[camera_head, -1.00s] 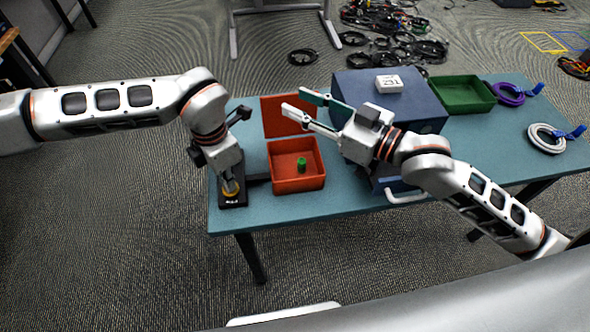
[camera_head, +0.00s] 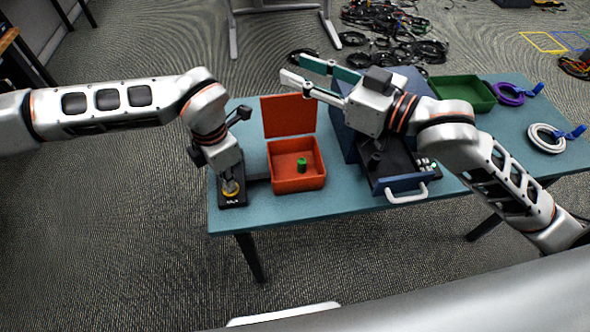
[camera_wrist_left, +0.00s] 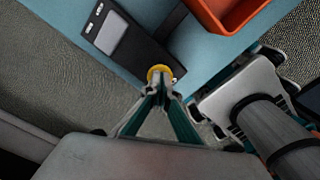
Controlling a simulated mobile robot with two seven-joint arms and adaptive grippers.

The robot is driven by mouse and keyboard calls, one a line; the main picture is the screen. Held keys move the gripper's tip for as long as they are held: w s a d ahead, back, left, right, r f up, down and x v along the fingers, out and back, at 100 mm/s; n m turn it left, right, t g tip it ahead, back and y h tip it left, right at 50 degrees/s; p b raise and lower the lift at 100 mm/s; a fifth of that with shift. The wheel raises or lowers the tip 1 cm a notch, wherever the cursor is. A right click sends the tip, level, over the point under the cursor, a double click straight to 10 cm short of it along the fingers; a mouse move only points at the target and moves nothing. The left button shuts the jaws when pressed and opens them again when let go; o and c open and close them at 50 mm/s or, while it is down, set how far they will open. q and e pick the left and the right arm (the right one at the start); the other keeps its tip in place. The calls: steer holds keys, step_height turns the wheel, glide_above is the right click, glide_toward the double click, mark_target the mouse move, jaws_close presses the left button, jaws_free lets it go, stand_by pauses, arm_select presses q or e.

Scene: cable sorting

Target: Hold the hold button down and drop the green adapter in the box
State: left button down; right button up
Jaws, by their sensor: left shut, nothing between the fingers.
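The green adapter (camera_head: 302,163) lies inside the orange box (camera_head: 313,184), whose lid (camera_head: 288,116) stands open at the back. My left gripper (camera_head: 230,180) is shut and empty, pointing down onto the yellow-ringed hold button (camera_head: 236,190) on a black unit left of the box. In the left wrist view the fingertips (camera_wrist_left: 162,88) meet at the yellow button (camera_wrist_left: 158,70) and partly cover it; how far it is pressed I cannot tell. My right gripper (camera_head: 293,70) is open and empty, above and behind the box lid, fingers pointing left.
A blue cabinet (camera_head: 346,140) stands right of the box, its drawer with a white handle (camera_head: 407,193) pulled out at the front. A green tray (camera_head: 480,108), a purple cable coil (camera_head: 506,94) and a white coil (camera_head: 545,138) are at the table's right.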

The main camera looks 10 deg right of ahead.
step_height(320, 180, up, 10)
steer(key=shift+f, duration=0.2)
stand_by(0.6)
arm_select(q)
step_height(320, 180, up, 9)
stand_by(1.6)
stand_by(0.6)
